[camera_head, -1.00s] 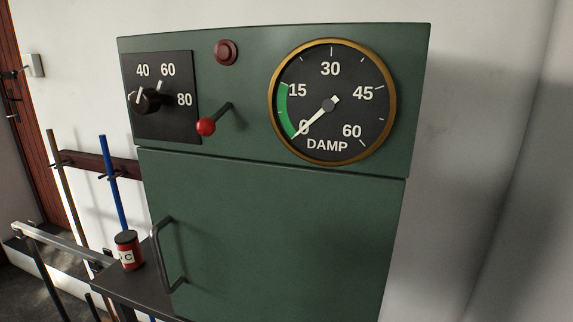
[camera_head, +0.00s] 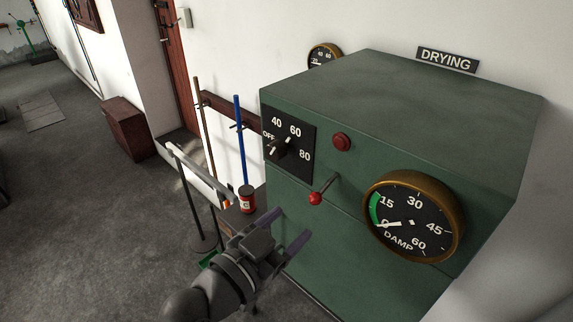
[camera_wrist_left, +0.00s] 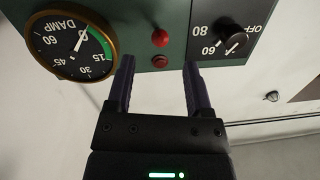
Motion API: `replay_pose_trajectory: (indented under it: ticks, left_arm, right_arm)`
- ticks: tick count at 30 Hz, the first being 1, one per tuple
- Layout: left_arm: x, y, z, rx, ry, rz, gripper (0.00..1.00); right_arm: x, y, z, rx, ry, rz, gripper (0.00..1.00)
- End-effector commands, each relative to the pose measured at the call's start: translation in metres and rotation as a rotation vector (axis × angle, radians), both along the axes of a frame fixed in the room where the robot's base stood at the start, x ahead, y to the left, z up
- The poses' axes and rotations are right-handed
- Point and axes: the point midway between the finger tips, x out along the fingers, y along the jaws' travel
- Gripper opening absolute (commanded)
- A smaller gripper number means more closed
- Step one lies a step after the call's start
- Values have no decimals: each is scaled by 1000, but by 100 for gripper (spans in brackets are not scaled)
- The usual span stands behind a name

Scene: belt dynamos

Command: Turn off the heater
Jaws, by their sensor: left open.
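The heater is a green cabinet (camera_head: 400,95) against the wall, under a DRYING sign. Its front has a black dial knob (camera_head: 281,150) on a plate marked OFF, 40, 60, 80, a red-tipped lever (camera_head: 316,197), a dark red round button or lamp (camera_head: 341,142) and a DAMP gauge (camera_head: 412,217) with its needle near 0. My left gripper (camera_head: 290,228) is open and empty in front of the cabinet, below the knob and lever. In the left wrist view, upside down, the red lever ball (camera_wrist_left: 160,38) shows between and beyond the fingers, and the knob (camera_wrist_left: 232,40) is right of them.
A red tin (camera_head: 246,199) stands on a small dark table left of the cabinet. A grey rail (camera_head: 200,172) and upright brown and blue poles (camera_head: 240,140) stand behind. A brown box (camera_head: 128,128) is at left. Floor at left is mostly clear.

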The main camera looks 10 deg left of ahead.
Motion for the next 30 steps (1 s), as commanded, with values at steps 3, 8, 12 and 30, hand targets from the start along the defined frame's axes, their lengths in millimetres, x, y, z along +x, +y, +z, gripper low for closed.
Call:
replay_pose_trajectory:
  ticks: [3, 8, 12, 30]
  left_arm:
    - [5, -6, 14, -6, -29, -10, 66]
    - [35, -25, 13, -8, -26, -9, 66]
    - [59, -41, 12, -8, -25, -10, 66]
    - [81, -55, 10, -3, -24, -8, 43]
  right_arm:
    - [-1, 0, 6, 1, 1, -1, 66]
    - [-3, 0, 12, 0, 6, -1, 66]
    - [-3, -1, 16, -1, 7, 0, 66]
    - [-3, -4, 18, -7, 6, 3, 66]
